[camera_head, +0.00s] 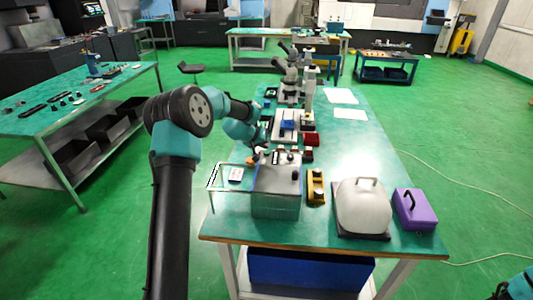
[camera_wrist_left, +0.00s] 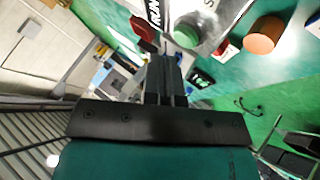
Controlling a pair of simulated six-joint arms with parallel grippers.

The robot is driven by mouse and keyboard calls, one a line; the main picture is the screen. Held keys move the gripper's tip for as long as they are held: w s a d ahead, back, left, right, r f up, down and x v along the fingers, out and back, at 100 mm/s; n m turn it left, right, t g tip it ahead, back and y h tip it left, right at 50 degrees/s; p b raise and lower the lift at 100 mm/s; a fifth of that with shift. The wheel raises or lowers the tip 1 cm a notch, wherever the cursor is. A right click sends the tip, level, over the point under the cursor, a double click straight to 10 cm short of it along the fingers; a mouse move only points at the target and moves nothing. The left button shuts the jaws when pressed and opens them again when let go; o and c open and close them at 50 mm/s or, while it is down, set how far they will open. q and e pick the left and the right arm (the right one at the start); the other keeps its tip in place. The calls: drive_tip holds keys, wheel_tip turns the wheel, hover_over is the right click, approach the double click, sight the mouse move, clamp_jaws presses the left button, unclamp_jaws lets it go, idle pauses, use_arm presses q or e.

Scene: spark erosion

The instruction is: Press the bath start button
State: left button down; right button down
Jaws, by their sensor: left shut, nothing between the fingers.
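My left gripper (camera_head: 262,150) is shut and empty, just above the back left of a grey metal box (camera_head: 276,205) with several small controls on its top. In the left wrist view the shut fingers (camera_wrist_left: 165,62) point at a panel edge with printed lettering. A round green button (camera_wrist_left: 187,36) lies just beyond and right of the fingertips; I cannot tell whether they touch. An orange round knob (camera_wrist_left: 263,35) is further right, and a red part (camera_wrist_left: 143,27) is to the left. The buttons are too small to tell apart in the head view. My right gripper is not in view.
On the green table (camera_head: 365,170) stand a yellow device (camera_head: 315,187), a domed grey case (camera_head: 361,205), a purple box (camera_head: 415,209) and a red block (camera_head: 311,139). A microscope (camera_head: 290,75) stands behind. A clear frame (camera_head: 213,178) is left of the grey box. The table's right middle is free.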

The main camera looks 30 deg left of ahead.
sight(265, 152)
use_arm(q)
drive_tip(key=shift+r, duration=2.55)
